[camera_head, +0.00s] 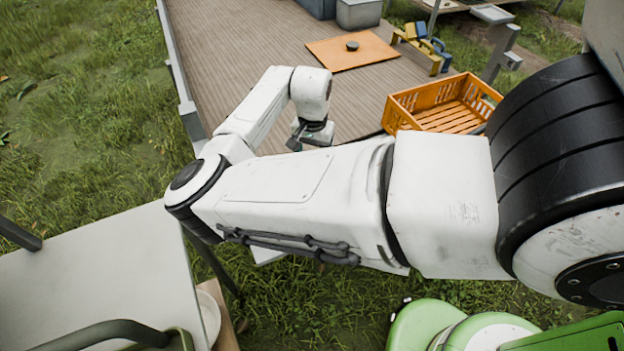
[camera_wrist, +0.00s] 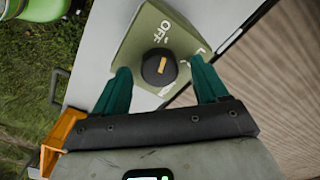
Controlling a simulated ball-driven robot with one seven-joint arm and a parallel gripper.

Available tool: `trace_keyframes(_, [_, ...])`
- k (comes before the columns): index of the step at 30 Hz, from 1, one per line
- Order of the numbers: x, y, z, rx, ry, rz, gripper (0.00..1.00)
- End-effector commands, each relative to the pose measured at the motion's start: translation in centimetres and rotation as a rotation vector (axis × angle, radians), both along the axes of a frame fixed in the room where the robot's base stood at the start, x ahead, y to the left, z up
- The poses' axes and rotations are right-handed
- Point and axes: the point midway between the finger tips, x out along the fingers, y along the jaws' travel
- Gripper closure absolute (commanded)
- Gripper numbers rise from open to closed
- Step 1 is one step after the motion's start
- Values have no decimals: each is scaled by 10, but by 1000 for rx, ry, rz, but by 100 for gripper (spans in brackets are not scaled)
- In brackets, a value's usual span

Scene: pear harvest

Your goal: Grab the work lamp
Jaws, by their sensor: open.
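I cannot make out a thing that is surely the work lamp in either view. In the wrist view, a green box (camera_wrist: 150,35) marked OFF, with a round black knob (camera_wrist: 159,67) bearing an orange mark, lies just beyond my gripper (camera_wrist: 163,72). My gripper's two teal fingers are spread apart, with the knob showing in the gap between them and nothing held. I cannot tell whether the fingers touch the box. In the head view, my forearm hides most of the gripper.
An orange crate (camera_head: 393,116) stands on the wooden deck (camera_head: 235,40), beside an orange board (camera_head: 330,55) with a dark round object (camera_head: 352,46). Yellow and blue items (camera_head: 425,46) stand behind. A pale table (camera_head: 100,270) is at lower left. Grass lies left of the deck.

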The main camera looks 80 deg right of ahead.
Motion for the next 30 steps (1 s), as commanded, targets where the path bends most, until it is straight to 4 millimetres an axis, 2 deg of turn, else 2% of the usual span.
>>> trace_keyframes(9, [0,0,-4,-1,0,-1,29])
trace_keyframes(30, [0,0,-4,-1,-1,0,96])
